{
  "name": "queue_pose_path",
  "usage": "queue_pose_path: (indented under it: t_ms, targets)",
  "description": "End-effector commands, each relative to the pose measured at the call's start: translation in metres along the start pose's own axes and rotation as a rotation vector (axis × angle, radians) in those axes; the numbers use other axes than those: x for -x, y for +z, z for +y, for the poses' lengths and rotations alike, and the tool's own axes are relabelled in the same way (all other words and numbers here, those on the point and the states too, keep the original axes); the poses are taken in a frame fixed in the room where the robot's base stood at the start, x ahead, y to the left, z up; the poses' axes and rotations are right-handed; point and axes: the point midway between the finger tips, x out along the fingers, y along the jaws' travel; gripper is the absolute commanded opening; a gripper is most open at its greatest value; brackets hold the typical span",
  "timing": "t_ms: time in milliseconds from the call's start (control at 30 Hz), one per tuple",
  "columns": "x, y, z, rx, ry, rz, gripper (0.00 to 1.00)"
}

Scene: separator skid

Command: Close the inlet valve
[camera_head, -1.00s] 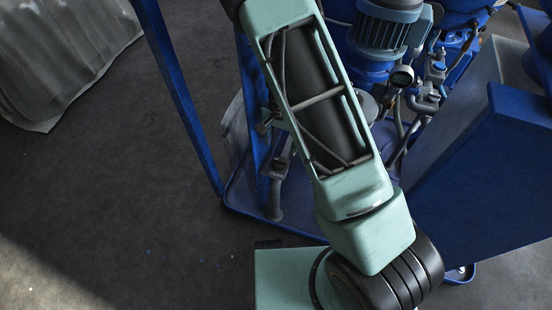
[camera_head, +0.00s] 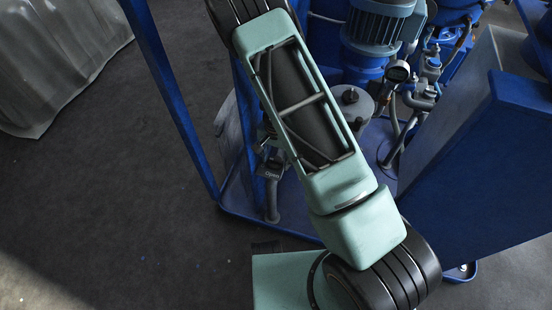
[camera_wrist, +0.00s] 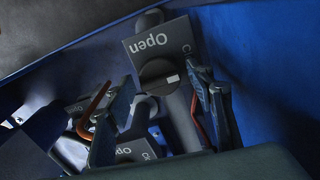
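In the wrist view a grey plate (camera_wrist: 182,37) reads "Open" and the start of a second word, cut by my finger. Below the lettering is a round black knob (camera_wrist: 158,76) with a white mark, on a grey pipe body. My gripper (camera_wrist: 166,92) is open, its two fingers apart on either side of the knob and pipe; I cannot tell whether either touches. A second lettered plate (camera_wrist: 135,150) shows lower down, partly hidden. No label naming the inlet is legible.
A blue wall (camera_wrist: 265,70) stands close on the right in the wrist view. In the head view a blue post (camera_head: 172,95), a motor (camera_head: 378,25), a gauge (camera_head: 397,71) and a large blue panel (camera_head: 480,160) surround my arm. Open floor (camera_head: 90,190) lies left.

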Motion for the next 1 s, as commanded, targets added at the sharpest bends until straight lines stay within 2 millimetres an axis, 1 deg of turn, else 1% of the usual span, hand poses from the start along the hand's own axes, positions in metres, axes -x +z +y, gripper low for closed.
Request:
queue_pose_path:
  t_ms: [33, 200, 300, 367, 600, 900, 933, 1000]
  targets:
    - [0.0001, 0.0000, 0.0001, 0.000, 0.000, 0.000, 0.41]
    - [0.0002, 0.0000, 0.0001, 0.000, 0.000, 0.000, 0.22]
    - [0.0002, 0.0000, 0.0000, 0.000, 0.000, 0.000, 0.13]
    - [0.0005, 0.0000, 0.0000, -0.005, 0.000, 0.000, 0.13]
    - [0.0010, -0.0003, 0.0003, -0.106, 0.000, 0.000, 0.13]
    - [0.0004, -0.0005, 0.0001, -0.117, 0.000, 0.000, 0.12]
    - [0.0004, -0.0004, 0.0001, -0.117, 0.000, 0.000, 0.40]
    - [0.0004, -0.0004, 0.0001, -0.117, 0.000, 0.000, 0.48]
